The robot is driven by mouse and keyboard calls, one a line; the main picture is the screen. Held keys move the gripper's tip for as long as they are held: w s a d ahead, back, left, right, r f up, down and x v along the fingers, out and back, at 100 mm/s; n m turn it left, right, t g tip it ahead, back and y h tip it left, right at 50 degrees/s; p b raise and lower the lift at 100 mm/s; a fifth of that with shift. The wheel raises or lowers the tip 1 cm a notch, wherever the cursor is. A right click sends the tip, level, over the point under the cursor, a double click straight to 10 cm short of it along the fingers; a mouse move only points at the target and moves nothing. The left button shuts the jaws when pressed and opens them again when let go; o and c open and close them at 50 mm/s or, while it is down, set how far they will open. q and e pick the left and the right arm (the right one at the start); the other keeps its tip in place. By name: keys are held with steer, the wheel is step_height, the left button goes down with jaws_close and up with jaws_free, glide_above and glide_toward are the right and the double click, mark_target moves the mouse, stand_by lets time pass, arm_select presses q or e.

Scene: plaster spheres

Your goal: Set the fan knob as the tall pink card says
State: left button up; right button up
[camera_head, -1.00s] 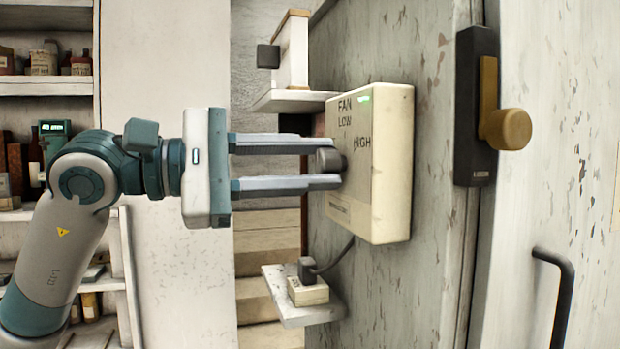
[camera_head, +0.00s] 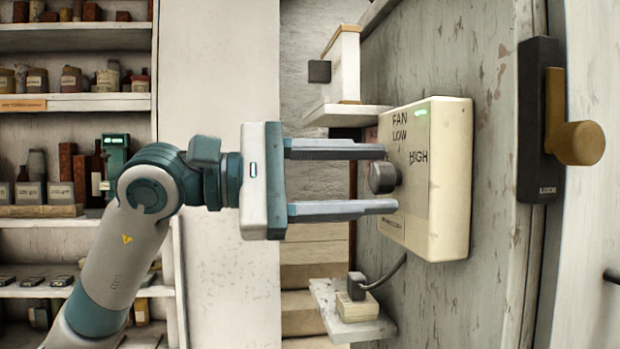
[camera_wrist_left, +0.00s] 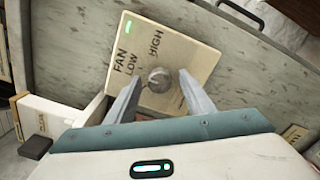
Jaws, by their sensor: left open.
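The fan box (camera_head: 440,185) is a cream panel on the grey wall, marked FAN, LOW and HIGH, with a small green light. Its dark round fan knob (camera_head: 384,177) sticks out toward the left. My left gripper (camera_head: 391,178) is open, with one finger above the knob and one below. In the left wrist view the knob (camera_wrist_left: 158,80) sits between the two fingertips (camera_wrist_left: 159,82), with a gap on each side. I cannot tell which way the knob points. I see no tall pink card. My right gripper is not in view.
A small shelf with a white box (camera_head: 345,70) is above left of the panel. A lower shelf (camera_head: 352,325) holds a plug, its cord running to the panel. A brass knob on a black plate (camera_head: 540,120) is at right. Shelves with jars (camera_head: 75,103) stand at left.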

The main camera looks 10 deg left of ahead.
arm_select(q)
steer(key=shift+a, duration=0.15)
steer(key=shift+s+a, duration=0.1)
steer(key=shift+a, duration=0.15)
steer(key=shift+s+a, duration=0.1)
steer(key=shift+a, duration=0.3)
steer(key=b+v, duration=0.3)
steer(key=v, duration=1.2)
steer(key=shift+s+a, duration=0.2)
steer(key=shift+a, duration=0.15)
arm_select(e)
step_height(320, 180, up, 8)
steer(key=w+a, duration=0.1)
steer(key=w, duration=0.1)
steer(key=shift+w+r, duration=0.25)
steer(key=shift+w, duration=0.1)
